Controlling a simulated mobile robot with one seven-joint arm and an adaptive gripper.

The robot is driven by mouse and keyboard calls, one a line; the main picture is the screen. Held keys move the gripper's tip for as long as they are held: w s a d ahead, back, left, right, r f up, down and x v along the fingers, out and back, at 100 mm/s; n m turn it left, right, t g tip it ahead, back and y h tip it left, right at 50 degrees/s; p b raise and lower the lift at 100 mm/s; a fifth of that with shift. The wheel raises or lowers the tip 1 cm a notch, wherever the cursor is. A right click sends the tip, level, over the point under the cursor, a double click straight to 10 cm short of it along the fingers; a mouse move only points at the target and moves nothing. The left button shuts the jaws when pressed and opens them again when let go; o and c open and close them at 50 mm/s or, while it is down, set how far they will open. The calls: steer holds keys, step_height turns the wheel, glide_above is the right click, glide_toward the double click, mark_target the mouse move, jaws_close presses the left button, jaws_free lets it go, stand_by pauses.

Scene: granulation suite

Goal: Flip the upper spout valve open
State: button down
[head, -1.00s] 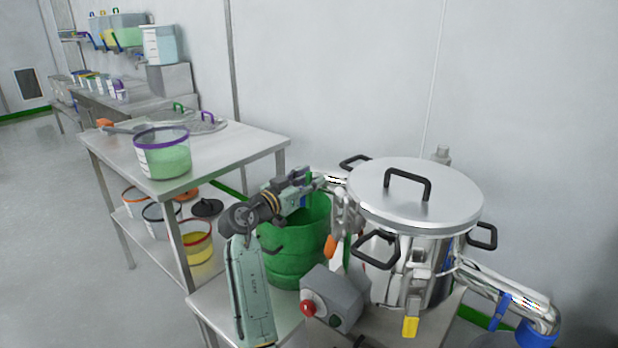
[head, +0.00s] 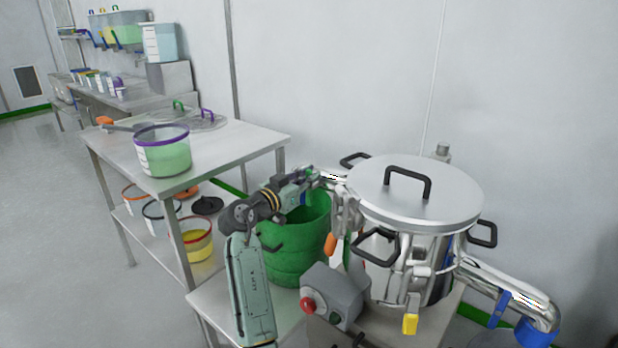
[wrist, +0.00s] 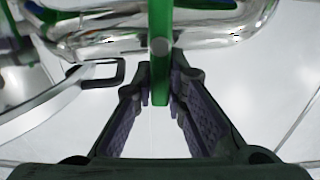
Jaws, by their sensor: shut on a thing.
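The upper spout valve's green lever (wrist: 160,50) comes down the middle of the wrist view, in front of a polished metal spout (wrist: 95,40). My gripper (wrist: 160,88) is shut on the lever's lower end, one finger on each side. In the head view my gripper (head: 312,178) is above the green bucket, at the left side of the large steel vessel (head: 440,202). A short piece of the shiny spout (head: 334,180) shows there. In that view my gripper and arm hide most of the lever, so its exact angle is unclear.
A green bucket (head: 298,250) stands under my gripper. A grey control box (head: 338,292) with a red button is in front of the vessel. A lower outlet pipe (head: 505,288) runs right. A steel table (head: 240,150) with a purple-rimmed tub (head: 163,150) is at left.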

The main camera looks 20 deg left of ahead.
steer(key=shift+n, duration=0.3)
steer(key=shift+w+a+f+n+p, duration=0.2)
steer(key=shift+a+f+n+p, duration=0.55)
steer(key=shift+n, duration=2.15)
steer(key=shift+w+a+f+n+p, duration=0.25)
steer(key=shift+n+p, duration=0.8)
steer(key=shift+n, duration=1.85)
steer(key=shift+w+a+f+n+p, duration=0.1)
steer(key=shift+a+f+n+p, duration=0.65)
steer(key=shift+n, duration=2.15)
steer(key=shift+d, duration=0.2)
steer(key=c, duration=1.6)
jaws_free()
steer(key=shift+s, duration=0.1)
steer(key=v, duration=1.1)
steer(key=shift+s+a, duration=0.15)
steer(key=shift+s, duration=0.25)
